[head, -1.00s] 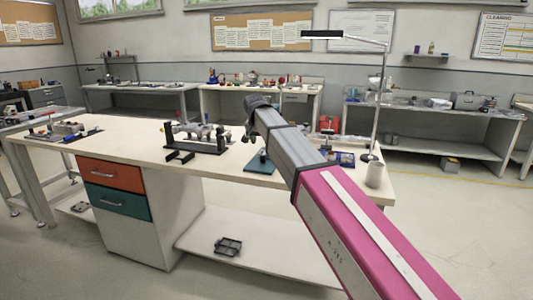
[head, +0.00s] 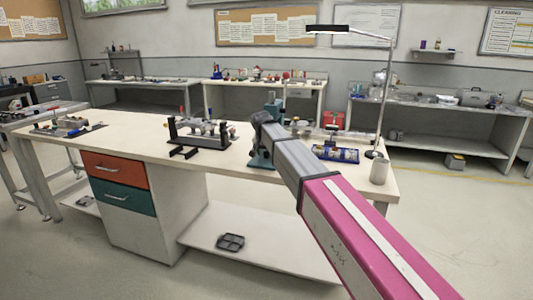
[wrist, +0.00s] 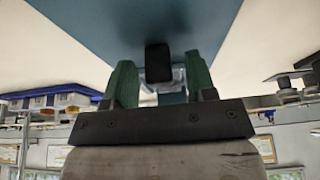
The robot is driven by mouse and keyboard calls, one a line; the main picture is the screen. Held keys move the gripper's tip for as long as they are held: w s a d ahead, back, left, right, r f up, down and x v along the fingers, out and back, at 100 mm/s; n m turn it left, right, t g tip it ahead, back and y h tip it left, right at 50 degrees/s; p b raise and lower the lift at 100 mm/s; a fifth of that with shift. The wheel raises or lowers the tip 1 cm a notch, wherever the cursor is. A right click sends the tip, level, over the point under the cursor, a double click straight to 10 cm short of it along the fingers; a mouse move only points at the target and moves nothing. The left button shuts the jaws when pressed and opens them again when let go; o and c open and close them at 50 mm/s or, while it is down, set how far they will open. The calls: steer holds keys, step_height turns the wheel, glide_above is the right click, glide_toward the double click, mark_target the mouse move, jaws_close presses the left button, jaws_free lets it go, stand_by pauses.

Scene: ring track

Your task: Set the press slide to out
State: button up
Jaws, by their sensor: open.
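A teal press (head: 273,106) stands on the workbench, mostly behind the end of my arm in the head view. In the wrist view its teal base (wrist: 140,22) fills the top middle. A black block (wrist: 158,62), perhaps the slide's knob, shows between the two green fingers of my gripper (wrist: 158,68). A pale metal part shows just below the block. The fingers are apart, with a small gap on each side of the block. I cannot tell whether the slide is in or out. My gripper is hidden in the head view.
A black fixture (head: 200,134) stands left of the press on the workbench (head: 135,132). The bench's front left part is mostly clear.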

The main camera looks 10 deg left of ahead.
mark_target(261, 166)
steer(key=shift+c, duration=0.3)
jaws_close()
steer(key=s, duration=0.9)
steer(key=shift+a, duration=0.3)
steer(key=shift+o, duration=0.3)
jaws_free()
steer(key=v, duration=1)
steer(key=shift+r, duration=0.35)
steer(key=shift+s, duration=0.1)
